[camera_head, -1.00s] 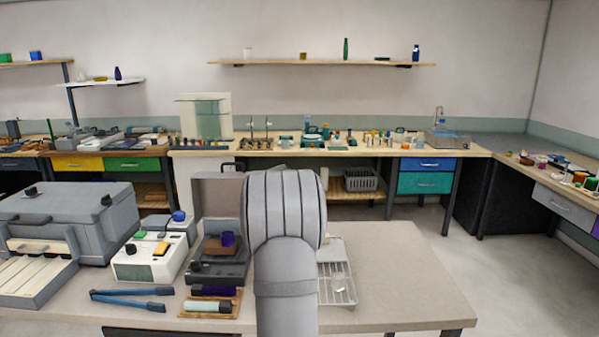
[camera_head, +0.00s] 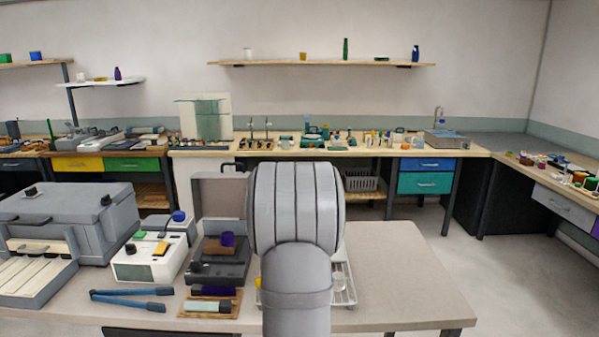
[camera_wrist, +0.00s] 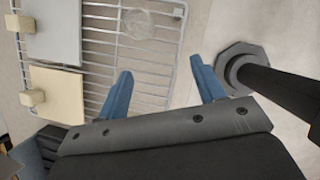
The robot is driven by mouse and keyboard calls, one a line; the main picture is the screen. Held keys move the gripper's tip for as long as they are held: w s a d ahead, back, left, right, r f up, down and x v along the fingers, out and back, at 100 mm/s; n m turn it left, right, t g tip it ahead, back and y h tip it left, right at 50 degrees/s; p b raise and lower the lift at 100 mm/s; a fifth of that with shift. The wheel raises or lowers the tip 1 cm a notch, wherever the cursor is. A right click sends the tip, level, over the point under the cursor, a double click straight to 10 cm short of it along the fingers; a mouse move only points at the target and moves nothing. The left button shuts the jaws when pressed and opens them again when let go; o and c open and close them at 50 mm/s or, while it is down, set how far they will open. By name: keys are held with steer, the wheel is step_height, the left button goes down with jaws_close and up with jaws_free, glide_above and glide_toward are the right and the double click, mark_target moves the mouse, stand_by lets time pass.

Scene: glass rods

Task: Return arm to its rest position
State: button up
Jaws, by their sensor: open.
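My arm shows in the head view as grey links and hides my gripper there. In the wrist view my gripper (camera_wrist: 163,85) has its two blue fingers spread apart, with nothing between them. It is over a white wire rack (camera_wrist: 100,50), which also shows beside my arm in the head view (camera_head: 350,297). A round clear glass piece (camera_wrist: 137,23) lies on the rack, beyond the fingertips and apart from them. It also shows in the head view (camera_head: 339,282).
In the wrist view, a dark rod with an eight-sided base (camera_wrist: 238,66) stands close to the right finger. Left are pale plates (camera_wrist: 56,92). Blue tongs (camera_head: 130,300), a white device (camera_head: 150,258) and a grey case (camera_head: 70,220) crowd the bench's left. The bench's right (camera_head: 400,280) is clear.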

steer(key=shift+w+a+f, duration=0.3)
steer(key=shift+a+f, duration=0.05)
steer(key=shift+a, duration=0.15)
steer(key=shift+w+a+f, duration=0.3)
steer(key=shift+a+f, duration=0.05)
steer(key=shift+a, duration=0.15)
stand_by(1.5)
